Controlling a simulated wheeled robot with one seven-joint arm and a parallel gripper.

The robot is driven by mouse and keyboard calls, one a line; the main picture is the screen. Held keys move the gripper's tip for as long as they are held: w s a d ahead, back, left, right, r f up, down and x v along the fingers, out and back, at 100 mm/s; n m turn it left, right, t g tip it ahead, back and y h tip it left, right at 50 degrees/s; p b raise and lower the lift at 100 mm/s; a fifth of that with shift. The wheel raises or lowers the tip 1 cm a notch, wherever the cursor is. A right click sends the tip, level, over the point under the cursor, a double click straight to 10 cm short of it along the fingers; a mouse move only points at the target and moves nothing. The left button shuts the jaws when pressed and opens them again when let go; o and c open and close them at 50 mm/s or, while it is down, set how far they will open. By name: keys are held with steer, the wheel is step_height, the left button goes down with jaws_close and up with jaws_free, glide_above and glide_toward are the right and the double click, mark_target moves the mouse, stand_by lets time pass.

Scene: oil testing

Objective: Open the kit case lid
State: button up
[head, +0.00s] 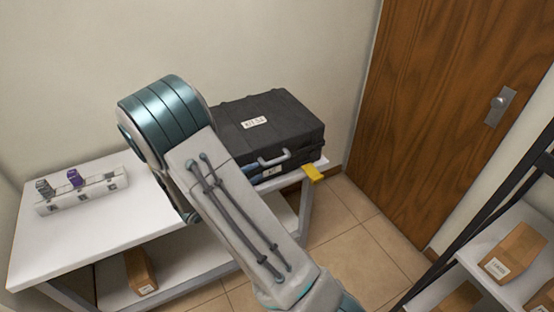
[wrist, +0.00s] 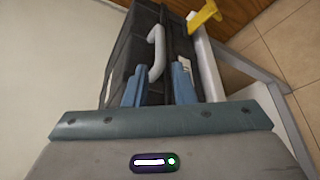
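The black kit case (head: 265,115) sits closed on the right end of the white table, with a white label on its lid. Its grey handle (head: 274,158) is on the front side; the handle also shows in the wrist view (wrist: 157,50). My gripper (wrist: 159,75) is open, its two blue fingers apart, facing the case front. The handle's lower end appears between the fingers; I cannot tell whether they touch it. In the head view my arm hides part of the case's left side and most of the gripper.
The white table (head: 90,232) holds a white rack (head: 82,190) with purple and grey items at left. A yellow piece (head: 313,172) juts from the table's right corner. A brown box (head: 140,270) is on the lower shelf. A wooden door (head: 440,90) and shelving (head: 490,240) are right.

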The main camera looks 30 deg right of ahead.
mark_target(272, 162)
steer(key=p+x, duration=0.1)
steer(key=x, duration=0.9)
steer(key=shift+w+d+f+p, duration=0.1)
steer(key=shift+w+d+p, duration=0.05)
steer(key=shift+d+p, duration=0.2)
jaws_close()
